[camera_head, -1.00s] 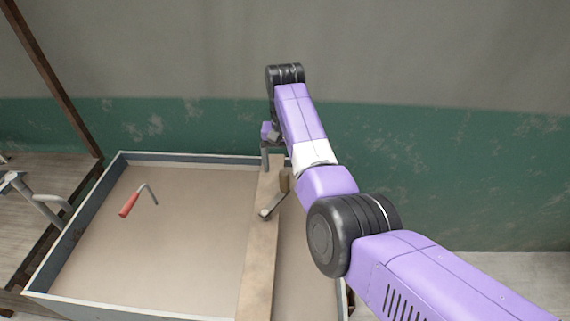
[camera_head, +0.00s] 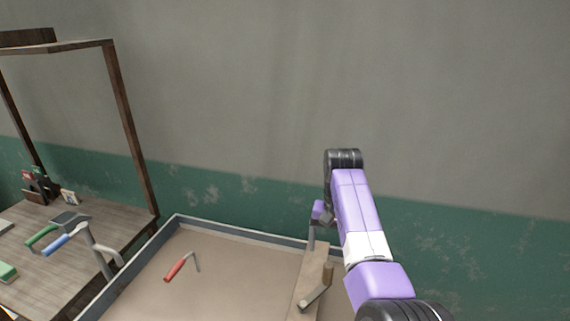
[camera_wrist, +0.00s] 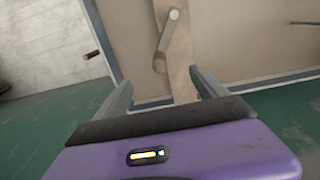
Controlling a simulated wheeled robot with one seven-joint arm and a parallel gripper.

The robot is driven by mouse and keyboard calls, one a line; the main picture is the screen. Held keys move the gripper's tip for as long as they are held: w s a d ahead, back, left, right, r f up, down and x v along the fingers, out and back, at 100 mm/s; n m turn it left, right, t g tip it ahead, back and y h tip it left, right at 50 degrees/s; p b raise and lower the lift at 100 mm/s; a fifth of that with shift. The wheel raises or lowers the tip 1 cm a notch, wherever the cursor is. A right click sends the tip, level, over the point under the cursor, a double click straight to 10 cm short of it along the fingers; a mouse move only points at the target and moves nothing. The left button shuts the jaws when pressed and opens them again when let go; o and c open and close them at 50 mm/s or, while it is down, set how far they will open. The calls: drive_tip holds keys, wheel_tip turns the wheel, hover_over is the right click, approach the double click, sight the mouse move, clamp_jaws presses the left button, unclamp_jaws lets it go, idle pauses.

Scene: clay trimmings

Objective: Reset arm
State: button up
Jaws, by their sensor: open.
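My gripper (camera_wrist: 158,88) is open and empty in the wrist view, its two grey fingers spread apart. In the head view my purple arm hangs over the far right part of a shallow tray (camera_head: 235,232). The gripper itself is mostly hidden there, with a grey finger (camera_head: 311,237) showing by the board. Between the fingers in the wrist view lies a wooden board (camera_wrist: 178,50) with a tool (camera_wrist: 166,40) on it. The board (camera_head: 307,284) and the tool (camera_head: 318,288) also show in the head view. I cannot tell the gripper's exact height above them.
A red-handled tool (camera_head: 180,268) with a bent metal end lies in the tray. At left, a wooden table (camera_head: 30,225) with a frame (camera_head: 130,125) holds green- and blue-handled tools (camera_head: 57,242). A grey and green wall (camera_head: 420,120) stands behind. The tray's middle is clear.

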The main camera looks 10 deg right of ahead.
drive_tip(key=w+d+r+n+t+h, duration=0.1)
drive_tip(key=w+d+t, duration=0.1)
drive_tip(key=w+t, duration=0.3)
drive_tip(key=w+d+r+t, duration=0.2)
drive_tip(key=w+t, duration=0.2)
drive_tip(key=w, duration=0.2)
drive_tip(key=s+f+n+t+b, duration=0.1)
drive_tip(key=s+f+t, duration=0.3)
drive_tip(key=s, duration=0.6)
drive_tip(key=s+f+n+t+b, duration=0.2)
drive_tip(key=s+f+t, duration=0.1)
drive_tip(key=s, duration=0.7)
drive_tip(key=s+a+b, duration=0.1)
drive_tip(key=s+b, duration=0.1)
drive_tip(key=s, duration=1.9)
drive_tip(key=s+a+g+y+b, duration=0.1)
drive_tip(key=s+a+b, duration=0.1)
drive_tip(key=s, duration=1.9)
drive_tip(key=shift+s+f, duration=0.25)
drive_tip(key=shift+s, duration=0.1)
